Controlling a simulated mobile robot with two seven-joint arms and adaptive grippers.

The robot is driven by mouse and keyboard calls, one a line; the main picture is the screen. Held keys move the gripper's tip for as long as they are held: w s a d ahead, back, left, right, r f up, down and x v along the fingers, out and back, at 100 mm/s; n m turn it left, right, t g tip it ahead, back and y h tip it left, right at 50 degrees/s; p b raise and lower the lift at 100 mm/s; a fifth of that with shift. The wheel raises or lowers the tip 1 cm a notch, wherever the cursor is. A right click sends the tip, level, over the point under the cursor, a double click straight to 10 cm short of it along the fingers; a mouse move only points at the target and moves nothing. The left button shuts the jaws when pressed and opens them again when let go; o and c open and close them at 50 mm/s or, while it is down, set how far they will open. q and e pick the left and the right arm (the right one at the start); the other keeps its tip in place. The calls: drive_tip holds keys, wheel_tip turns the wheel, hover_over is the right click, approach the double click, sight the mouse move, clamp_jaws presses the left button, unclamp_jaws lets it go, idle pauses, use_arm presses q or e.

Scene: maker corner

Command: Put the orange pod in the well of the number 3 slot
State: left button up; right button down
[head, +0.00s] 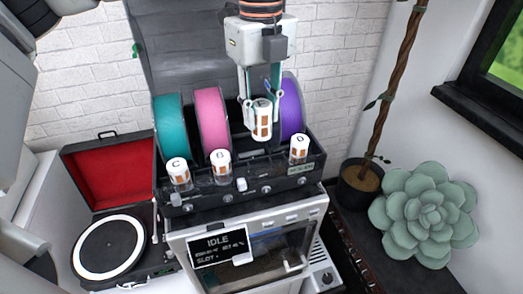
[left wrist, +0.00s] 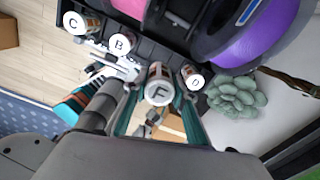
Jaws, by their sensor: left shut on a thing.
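My left gripper (head: 262,108) comes down from the top and is shut on a white pod with orange label patches (head: 262,122). The pod is upright, and its lid reads F in the left wrist view (left wrist: 159,90). It hangs above the black slot unit (head: 215,196), over the stretch between pods B and D. Pods C (head: 177,170), B (head: 221,162) and D (head: 299,148) stand in the front row, also with orange patches. The well under the held pod is hard to see. No slot number is readable. My right gripper is not in view.
Teal (head: 169,125), pink (head: 212,120) and purple (head: 291,105) spools stand behind the pods, with a gap between pink and purple. A printer (head: 290,215) reading IDLE is below. A turntable (head: 110,245) is left; a succulent (head: 425,210) is right.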

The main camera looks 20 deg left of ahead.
sight(261, 139)
use_arm(q)
wheel_tip(261, 139, down, 5)
drive_tip(key=shift+f, duration=0.2)
drive_tip(key=shift+f+p, duration=0.35)
drive_tip(key=shift+f, duration=0.5)
wheel_tip(261, 139, down, 3)
drive_tip(key=shift+f, duration=0.35)
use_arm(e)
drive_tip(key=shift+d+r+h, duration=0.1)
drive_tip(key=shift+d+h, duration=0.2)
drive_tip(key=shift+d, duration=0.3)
use_arm(q)
drive_tip(key=shift+f, duration=0.15)
drive_tip(key=o, duration=1.1)
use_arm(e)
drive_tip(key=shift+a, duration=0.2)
